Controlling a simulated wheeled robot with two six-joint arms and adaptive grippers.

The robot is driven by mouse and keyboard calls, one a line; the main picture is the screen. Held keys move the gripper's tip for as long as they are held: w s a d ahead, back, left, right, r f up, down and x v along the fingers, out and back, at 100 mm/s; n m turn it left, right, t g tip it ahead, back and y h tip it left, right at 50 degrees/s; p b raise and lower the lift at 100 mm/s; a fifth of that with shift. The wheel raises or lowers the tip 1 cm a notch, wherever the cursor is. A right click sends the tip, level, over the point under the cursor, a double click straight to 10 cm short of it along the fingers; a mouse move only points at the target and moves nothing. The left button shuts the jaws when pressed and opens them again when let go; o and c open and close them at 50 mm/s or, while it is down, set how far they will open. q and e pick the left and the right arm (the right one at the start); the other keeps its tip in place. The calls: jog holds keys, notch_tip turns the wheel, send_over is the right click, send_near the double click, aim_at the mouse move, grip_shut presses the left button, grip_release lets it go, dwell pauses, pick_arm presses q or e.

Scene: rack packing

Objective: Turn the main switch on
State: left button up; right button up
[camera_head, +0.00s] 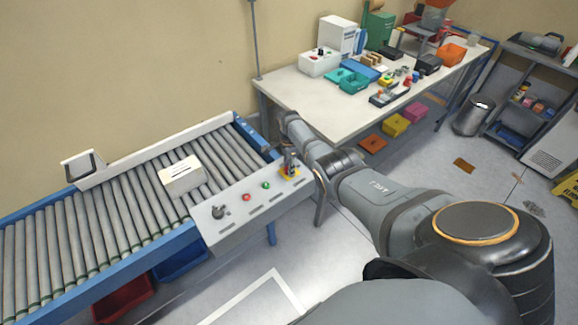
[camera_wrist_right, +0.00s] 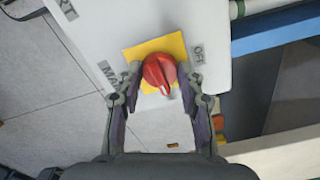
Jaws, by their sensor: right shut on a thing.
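The main switch is a red rotary knob (camera_wrist_right: 156,66) on a yellow square plate (camera_wrist_right: 145,47), set in the white control panel (camera_head: 224,222) at the conveyor's near side. In the right wrist view, a label reading OFF is right of the plate and a partly covered label starting MA is at its lower left. The knob's pale mark points towards the bottom of that view. My right gripper (camera_wrist_right: 160,80) has its fingers on both sides of the knob and is shut on it; it also shows in the head view (camera_head: 291,167). My left gripper is out of view.
The panel also carries a red button (camera_head: 247,197), a green button (camera_head: 266,185) and a dark knob (camera_head: 218,211). A white box (camera_head: 181,177) sits on the roller conveyor (camera_head: 110,218). A cluttered workbench (camera_head: 310,105) stands behind my right arm.

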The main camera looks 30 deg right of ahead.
jog(key=shift+m, duration=0.3)
dwell(0.4)
jog(key=o, duration=1.2)
jog(key=shift+c, duration=0.2)
notch_tip(320, 180, up, 12)
